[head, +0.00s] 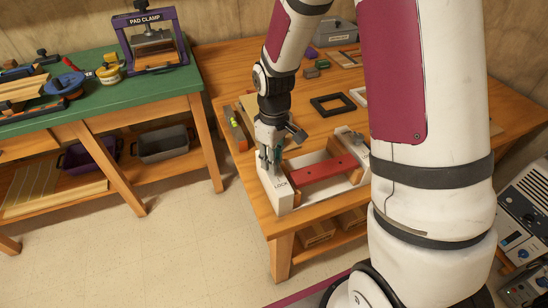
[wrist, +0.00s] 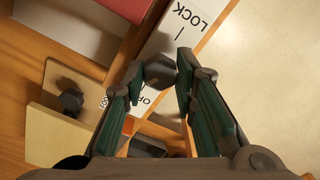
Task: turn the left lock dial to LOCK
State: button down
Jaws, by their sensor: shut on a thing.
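The left lock dial (wrist: 160,72) is a dark knob on a white end block (wrist: 165,40) of the fixture. Which label the dial points to cannot be told. In the head view my gripper (head: 267,160) is down at the fixture's left block (head: 278,196), covering the dial.
A red bar (head: 323,168) lies across the fixture, between the left block and a right block (head: 349,140) partly behind my arm. A black frame (head: 333,104) and small blocks lie farther back on the wooden table (head: 225,75).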

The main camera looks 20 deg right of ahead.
jog(key=m, duration=0.3)
jog(key=shift+m, duration=0.4)
jog(key=m, duration=0.3)
jog(key=shift+m+p, duration=0.3)
jog(key=shift+p, duration=0.1)
jog(key=m+p, duration=0.1)
jog(key=m, duration=0.2)
jog(key=shift+m, duration=0.4)
jog(key=m+p, duration=0.1)
jog(key=m, duration=0.3)
jog(key=shift+a+r, duration=0.1)
jog(key=m+p, duration=0.2)
jog(key=m, duration=0.2)
jog(key=m+p, duration=0.1)
jog(key=m, duration=0.2)
jog(key=shift+m, duration=0.3)
jog(key=m+p, duration=0.1)
jog(key=m, duration=0.2)
jog(key=shift+m, duration=0.3)
jog(key=shift+w+m+p, duration=0.1)
jog(key=shift+m+p, duration=0.6)
jog(key=shift+m, duration=1.2)
